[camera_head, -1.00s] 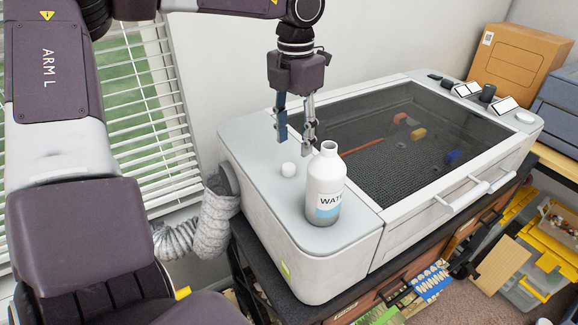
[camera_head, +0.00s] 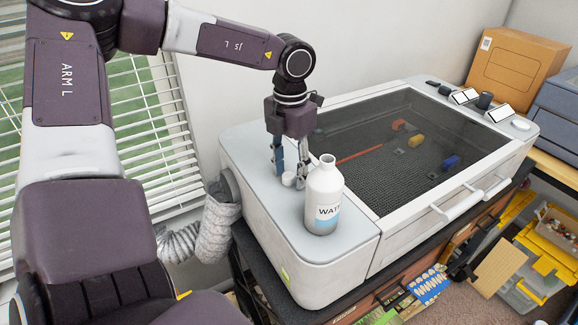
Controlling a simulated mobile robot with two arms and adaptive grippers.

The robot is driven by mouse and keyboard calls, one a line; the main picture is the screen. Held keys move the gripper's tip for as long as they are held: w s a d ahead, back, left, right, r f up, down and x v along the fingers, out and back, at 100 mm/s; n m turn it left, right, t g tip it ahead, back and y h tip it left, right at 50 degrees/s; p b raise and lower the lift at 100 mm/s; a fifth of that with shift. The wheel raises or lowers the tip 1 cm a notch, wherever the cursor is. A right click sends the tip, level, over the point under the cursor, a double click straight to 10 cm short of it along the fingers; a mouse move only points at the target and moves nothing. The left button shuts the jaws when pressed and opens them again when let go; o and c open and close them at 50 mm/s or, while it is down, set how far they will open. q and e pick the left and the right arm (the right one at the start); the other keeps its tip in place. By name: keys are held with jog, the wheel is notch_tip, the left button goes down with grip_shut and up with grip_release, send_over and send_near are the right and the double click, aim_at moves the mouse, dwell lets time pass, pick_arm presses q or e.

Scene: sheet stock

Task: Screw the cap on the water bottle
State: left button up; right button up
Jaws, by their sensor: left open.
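A white water bottle (camera_head: 323,195) stands upright and uncapped on the left end of the white machine's top (camera_head: 262,218). Its label reads "WAT" with a blue patch below. A small white cap (camera_head: 288,179) lies on the same surface, just left of and behind the bottle. My left gripper (camera_head: 289,180) points down over the cap, with its open fingers low on either side of it. The right finger is close to the bottle's neck; I cannot tell if they touch. My right gripper is out of view.
The machine has a dark glass lid (camera_head: 410,140) with coloured pieces under it. A cardboard box (camera_head: 515,62) stands behind at the right. A grey hose (camera_head: 215,228) and window blinds (camera_head: 155,110) are at the left. Yellow bins (camera_head: 545,262) are at the lower right.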

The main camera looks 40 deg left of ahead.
aim_at(290, 174)
pick_arm(q)
jog(key=shift+c, duration=0.5)
jog(key=c, duration=0.7)
jog(key=shift+r, duration=0.5)
notch_tip(290, 174, up, 19)
jog(key=b, duration=0.3)
